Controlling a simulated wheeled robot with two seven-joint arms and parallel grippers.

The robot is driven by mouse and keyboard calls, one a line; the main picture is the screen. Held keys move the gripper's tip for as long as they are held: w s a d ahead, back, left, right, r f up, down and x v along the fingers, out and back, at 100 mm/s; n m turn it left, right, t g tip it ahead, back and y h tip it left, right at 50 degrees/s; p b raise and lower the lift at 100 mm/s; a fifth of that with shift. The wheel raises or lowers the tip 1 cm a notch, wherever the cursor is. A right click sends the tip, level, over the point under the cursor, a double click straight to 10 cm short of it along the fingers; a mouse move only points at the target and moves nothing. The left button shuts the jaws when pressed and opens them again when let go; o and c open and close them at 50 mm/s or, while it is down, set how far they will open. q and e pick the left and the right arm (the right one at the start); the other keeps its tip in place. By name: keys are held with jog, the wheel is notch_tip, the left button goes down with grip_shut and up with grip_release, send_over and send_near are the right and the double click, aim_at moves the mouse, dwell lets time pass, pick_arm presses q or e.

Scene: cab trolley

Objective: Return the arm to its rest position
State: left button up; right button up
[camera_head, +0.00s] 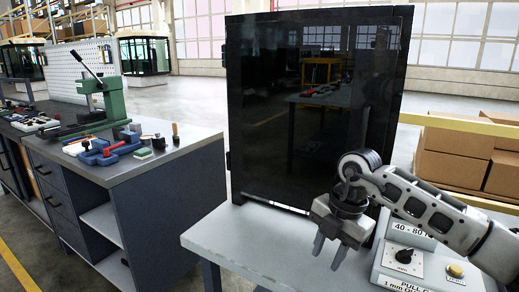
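My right arm comes in from the right edge, over the control box. My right gripper (329,259) points down above the grey table (225,238), in front of the lower right part of the glossy black cabinet (290,120). Its two fingers are apart with nothing between them. My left arm and gripper are not in view.
A control box (425,268) with a black knob, a yellow button and a "40 - 80 N" label stands right of the gripper, under my arm. Left is a workbench (150,165) with a green press (113,98) and small tools. Cardboard boxes (455,155) are behind at right. The table's left front is clear.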

jog(key=s+a+f+n+g+y, duration=0.25)
jog(key=s+a+y, duration=0.4)
jog(key=a, duration=0.55)
jog(key=s+a+r+m+t+y, duration=0.55)
jog(key=a+m+t+y, duration=0.2)
jog(key=y, duration=0.45)
jog(key=w+d+f+m+t+h, duration=0.2)
jog(key=d+f+m+t+h, duration=0.6)
jog(key=d+m+t+h, duration=0.5)
jog(key=s+d+f+m+g+h, duration=0.2)
jog(key=s+f+m+g, duration=0.1)
jog(key=s+f, duration=0.3)
jog(key=s+d+f+m+g+h, duration=0.2)
jog(key=s+d+f+m+g, duration=0.1)
jog(key=s+f, duration=0.3)
notch_tip(320, 180, down, 3)
jog(key=shift+s+d+r+g, duration=0.2)
jog(key=shift+d+g, duration=0.1)
jog(key=shift+g, duration=0.5)
jog(key=shift+c, duration=0.3)
